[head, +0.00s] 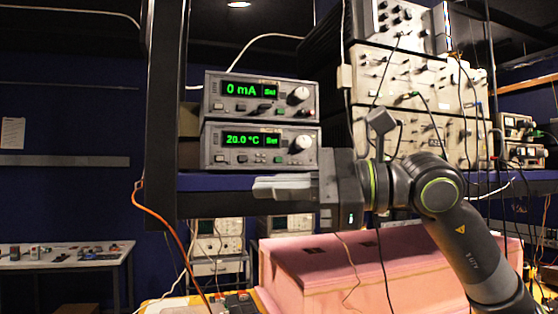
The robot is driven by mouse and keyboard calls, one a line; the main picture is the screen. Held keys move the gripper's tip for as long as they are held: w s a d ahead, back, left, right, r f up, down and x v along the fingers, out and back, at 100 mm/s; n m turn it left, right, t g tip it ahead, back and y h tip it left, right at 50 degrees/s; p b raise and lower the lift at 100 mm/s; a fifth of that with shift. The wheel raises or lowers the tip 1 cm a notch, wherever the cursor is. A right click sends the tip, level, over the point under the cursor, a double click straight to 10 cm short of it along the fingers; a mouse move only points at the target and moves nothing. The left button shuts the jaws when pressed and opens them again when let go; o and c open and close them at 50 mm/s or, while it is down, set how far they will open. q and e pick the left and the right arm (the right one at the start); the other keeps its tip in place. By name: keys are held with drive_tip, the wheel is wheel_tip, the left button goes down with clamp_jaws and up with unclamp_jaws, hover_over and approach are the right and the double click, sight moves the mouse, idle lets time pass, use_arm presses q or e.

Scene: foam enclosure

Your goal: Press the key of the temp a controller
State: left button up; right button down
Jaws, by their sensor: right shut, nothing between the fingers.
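The temperature controller (210,146) is the lower of two stacked grey units on the blue shelf, in the middle of the head view. Its green display (252,140) reads 20.0 °C, with "Set" beside it. A row of small keys runs under the display, and a large round knob (302,142) is at the right. My right gripper (256,188) comes in from the right, with its fingers pointing left. It is shut and empty, and appears just below the controller's front. I cannot tell its distance from the panel. My left gripper is not in view.
A similar unit (212,97) reading 0 mA sits on top of the controller. A dark rack post (163,110) stands to the left. Taller instruments with hanging cables (420,75) fill the right. A pink foam box (345,268) lies below.

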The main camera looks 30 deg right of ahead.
drive_tip(key=s+d+r+m+t+h, duration=0.1)
drive_tip(key=s+d+r+t+h, duration=0.1)
drive_tip(key=d+r+t+h, duration=0.1)
drive_tip(key=shift+d+r+h, duration=0.5)
drive_tip(key=shift+d+h, duration=0.2)
drive_tip(key=shift+d, duration=0.55)
drive_tip(key=shift+w, duration=0.1)
drive_tip(key=p, duration=0.3)
approach(278, 160)
drive_tip(key=shift+w+a+f, duration=0.15)
drive_tip(key=shift+w+a, duration=0.85)
drive_tip(key=shift+a, duration=0.25)
drive_tip(key=shift+w+a+f, duration=0.2)
drive_tip(key=shift+w+a, duration=0.8)
drive_tip(key=shift+a, duration=0.25)
drive_tip(key=shift+w, duration=0.1)
